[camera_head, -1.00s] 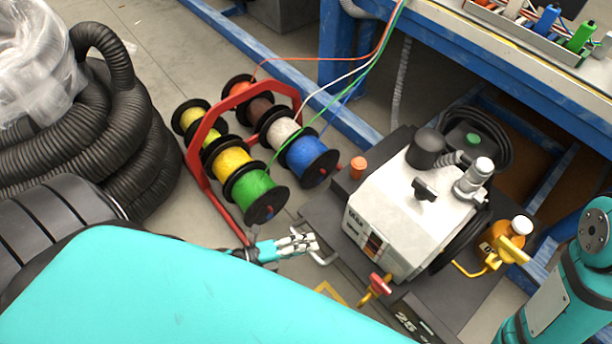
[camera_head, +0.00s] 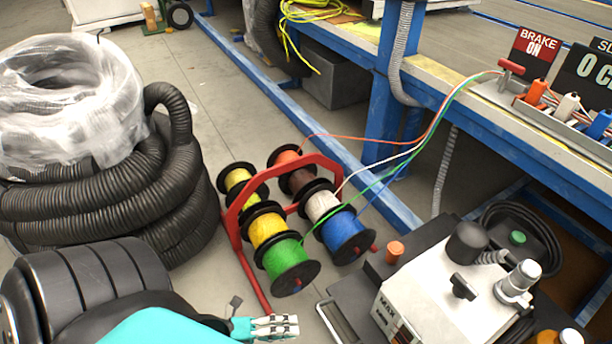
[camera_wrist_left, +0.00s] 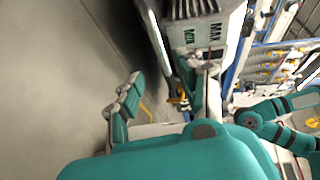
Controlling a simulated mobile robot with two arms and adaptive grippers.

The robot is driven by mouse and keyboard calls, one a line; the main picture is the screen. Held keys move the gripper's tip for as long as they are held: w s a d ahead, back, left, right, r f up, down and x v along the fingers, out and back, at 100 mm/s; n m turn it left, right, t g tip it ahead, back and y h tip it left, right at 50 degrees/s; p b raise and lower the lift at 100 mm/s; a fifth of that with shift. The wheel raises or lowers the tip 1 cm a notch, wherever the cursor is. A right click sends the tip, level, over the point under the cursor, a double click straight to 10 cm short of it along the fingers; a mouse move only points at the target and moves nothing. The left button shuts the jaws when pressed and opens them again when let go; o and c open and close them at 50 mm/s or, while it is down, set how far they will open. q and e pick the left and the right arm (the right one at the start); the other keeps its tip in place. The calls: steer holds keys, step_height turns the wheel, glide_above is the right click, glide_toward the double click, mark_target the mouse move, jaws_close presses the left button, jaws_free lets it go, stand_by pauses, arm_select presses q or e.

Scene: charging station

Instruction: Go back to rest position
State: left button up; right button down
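My left gripper (camera_head: 275,327) is low in the head view, beside the cart's metal handle (camera_head: 328,322). Its fingers point right and hold nothing I can see. In the left wrist view the gripper (camera_wrist_left: 165,92) has its two fingers apart, with bare floor between them and the grey-white machine beyond. The machine (camera_head: 440,300) stands on a dark cart at lower right; its lower part is cut off by the frame. My right gripper is in neither view now.
A red spool rack (camera_head: 232,215) with coloured wire spools stands ahead of the left gripper. Wires run from it to the blue-framed bench (camera_head: 455,95). Black hoses (camera_head: 95,205) lie coiled at left. Grey floor (camera_head: 225,110) is clear behind the rack.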

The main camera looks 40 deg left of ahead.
arm_select(q)
steer(key=shift+s+a+r, duration=0.1)
steer(key=shift+s+a, duration=0.25)
steer(key=shift+s, duration=0.1)
stand_by(0.3)
